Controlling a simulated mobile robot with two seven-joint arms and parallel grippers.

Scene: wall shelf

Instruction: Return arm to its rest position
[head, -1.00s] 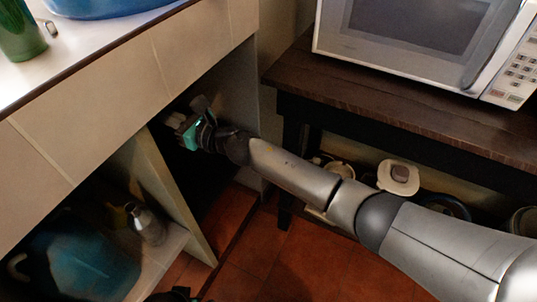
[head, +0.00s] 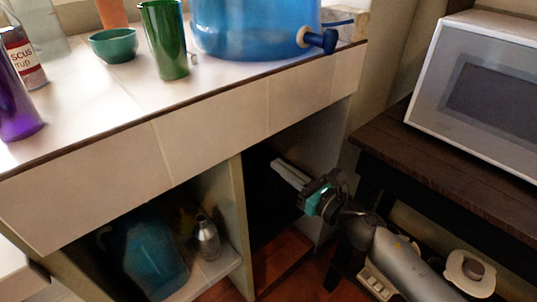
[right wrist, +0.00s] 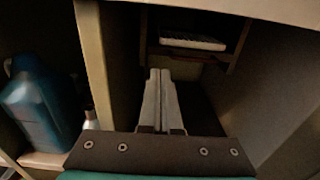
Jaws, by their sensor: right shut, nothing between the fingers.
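My right gripper (head: 290,172) is in front of the dark open compartment under the tiled counter. Its arm comes in from the lower right. In the right wrist view its two pale fingers (right wrist: 161,102) lie together, shut, with nothing between them. They point into the compartment, toward a small ledge with a pale flat slatted thing (right wrist: 192,42) on it. My left gripper is not in view.
The counter (head: 110,110) bears a blue water container (head: 250,28), a green glass (head: 165,40) and a green bowl (head: 113,45). A divider (head: 240,220) stands left of the gripper; a blue jug (head: 155,255) and metal bottle (head: 208,238) are beyond it. A microwave (head: 480,95) stands at right.

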